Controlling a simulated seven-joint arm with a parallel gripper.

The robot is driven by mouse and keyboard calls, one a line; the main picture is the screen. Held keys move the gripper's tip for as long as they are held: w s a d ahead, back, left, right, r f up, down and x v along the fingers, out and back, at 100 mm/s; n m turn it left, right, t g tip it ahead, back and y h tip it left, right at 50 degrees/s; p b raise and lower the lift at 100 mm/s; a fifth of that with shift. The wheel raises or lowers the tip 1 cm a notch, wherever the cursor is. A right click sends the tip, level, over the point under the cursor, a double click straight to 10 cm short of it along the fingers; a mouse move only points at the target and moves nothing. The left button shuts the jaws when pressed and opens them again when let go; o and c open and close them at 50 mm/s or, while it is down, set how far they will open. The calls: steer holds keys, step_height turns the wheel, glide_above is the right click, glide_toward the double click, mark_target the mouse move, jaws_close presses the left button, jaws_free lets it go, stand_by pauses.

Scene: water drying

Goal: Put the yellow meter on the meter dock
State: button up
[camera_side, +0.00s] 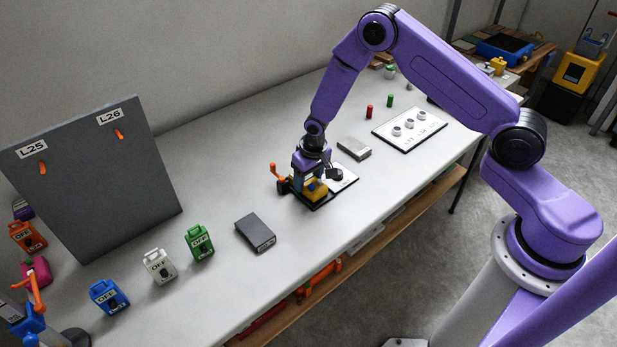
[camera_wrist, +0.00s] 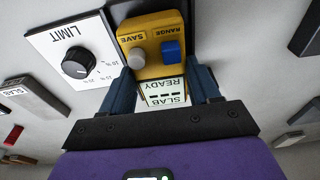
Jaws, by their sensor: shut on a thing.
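The yellow meter (camera_wrist: 151,50) has a grey SAVE button, a blue RANGE button and a screen reading READY and SLAB. My gripper (camera_wrist: 164,84) is shut on it, one finger on each side. In the side view the meter (camera_side: 315,189) is low over the meter dock (camera_side: 321,205), a black base with an orange lever (camera_side: 274,170) at its left. I cannot tell whether the meter touches the dock or sits fully in it. A white LIMIT panel (camera_wrist: 62,45) with a black knob is beside the meter in the wrist view.
A grey block (camera_side: 354,148) lies behind the dock and a dark box (camera_side: 255,232) to its left. Green (camera_side: 200,243), white (camera_side: 159,266) and blue (camera_side: 109,297) tags stand farther left, before a grey board (camera_side: 95,180). A white tray (camera_side: 409,128) is at the right.

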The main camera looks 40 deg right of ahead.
steer(key=shift+f, duration=0.1)
steer(key=o, duration=1.4)
steer(key=shift+c, duration=0.2)
steer(key=s+a+r+n, duration=0.2)
steer(key=s+r, duration=0.3)
steer(key=r, duration=0.4)
steer(key=s+a+r+n, duration=0.1)
steer(key=s+a+r, duration=0.1)
steer(key=s+r, duration=0.5)
steer(key=s+d+r+n, duration=0.2)
steer(key=s+r+n, duration=0.1)
steer(key=s, duration=0.5)
steer(key=s+d+r+n+g, duration=0.1)
steer(key=s+r+n, duration=0.2)
steer(key=s, duration=0.5)
steer(key=s+d+r+n, duration=0.2)
steer(key=s+r, duration=0.3)
steer(key=s, duration=0.3)
steer(key=shift+s+d+n+g, duration=0.25)
steer(key=shift+d+n+g, duration=0.1)
steer(key=shift+n, duration=0.45)
